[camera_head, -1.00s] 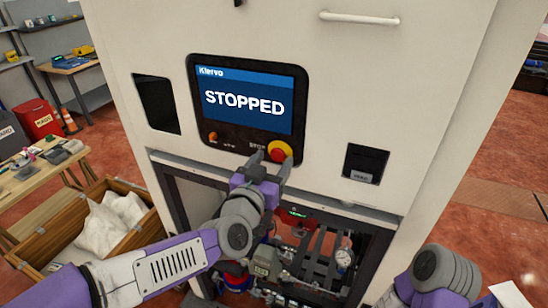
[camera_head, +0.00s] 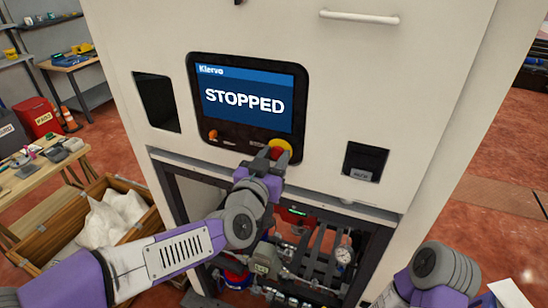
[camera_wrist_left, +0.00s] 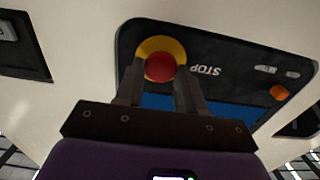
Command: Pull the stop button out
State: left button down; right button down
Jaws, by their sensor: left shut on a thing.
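The stop button is a red knob on a yellow ring (camera_head: 280,148), at the lower right of the dark control panel (camera_head: 203,104). The panel's screen (camera_head: 243,101) reads "STOPPED". My left gripper (camera_head: 272,156) is at the button with its fingers partly covering it. In the left wrist view the red knob (camera_wrist_left: 160,67) sits between the fingertips of my left gripper (camera_wrist_left: 160,80), which is shut on it. My right arm shows at the lower right, but its gripper is out of view.
An orange button (camera_head: 213,135) sits at the panel's lower left. A dark opening (camera_head: 157,102) lies left of the panel and a small recess (camera_head: 366,162) right of it. Below is an open bay with a gauge (camera_head: 343,256). A wooden crate (camera_head: 60,240) stands at left.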

pick_arm(q)
jog(key=shift+s+a+f, duration=0.1)
jog(key=shift+s+a, duration=0.05)
jog(key=shift+s, duration=0.3)
jog(key=c, duration=1.1)
grip_release()
jog(key=o, duration=0.4)
jog(key=shift+s, duration=0.15)
jog(key=b+v, duration=0.1)
jog(key=v, duration=0.6)
jog(key=shift+s, duration=0.25)
jog(key=shift+a, duration=0.1)
